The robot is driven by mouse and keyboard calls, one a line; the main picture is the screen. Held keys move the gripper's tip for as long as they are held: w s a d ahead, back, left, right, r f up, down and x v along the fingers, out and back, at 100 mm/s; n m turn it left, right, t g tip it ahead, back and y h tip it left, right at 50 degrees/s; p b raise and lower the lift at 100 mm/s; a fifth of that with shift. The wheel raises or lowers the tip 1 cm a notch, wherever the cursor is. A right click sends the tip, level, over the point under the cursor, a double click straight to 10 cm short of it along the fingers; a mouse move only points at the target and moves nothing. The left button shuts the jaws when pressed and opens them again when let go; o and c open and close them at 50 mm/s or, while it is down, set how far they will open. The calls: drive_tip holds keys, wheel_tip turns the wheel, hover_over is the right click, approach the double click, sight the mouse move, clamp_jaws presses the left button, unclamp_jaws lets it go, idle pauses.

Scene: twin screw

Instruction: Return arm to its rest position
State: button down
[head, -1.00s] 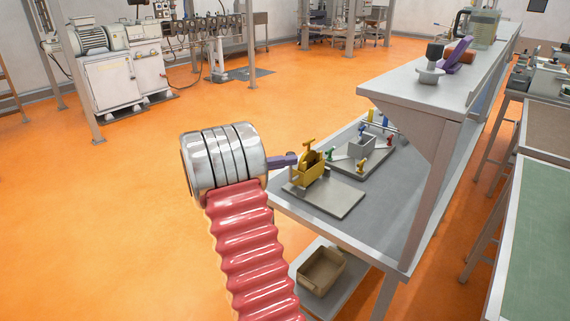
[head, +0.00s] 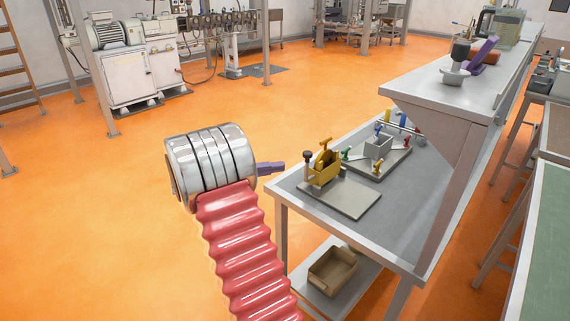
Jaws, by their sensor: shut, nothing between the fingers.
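My arm reaches up from the bottom of the head view, with a red ribbed sleeve and a banded silver joint. At its end my gripper (head: 276,168), with purple fingers, points right. The fingers are together and nothing shows between them. The gripper is over the orange floor in the picture, left of the workbench (head: 420,235). A gap shows between the fingertips and the yellow clamp-like device (head: 324,170). That device stands on a grey plate (head: 345,202) on the bench.
A grey box fixture (head: 378,146) with coloured handles stands behind the yellow device. A raised shelf (head: 445,95) overhangs the bench at right. A brown bin (head: 332,270) sits on the lower shelf. Machines (head: 115,75) stand at back left. The orange floor at left is clear.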

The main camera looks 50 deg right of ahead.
drive_tip(key=shift+w+a, duration=0.2)
drive_tip(key=shift+a, duration=0.15)
idle(0.5)
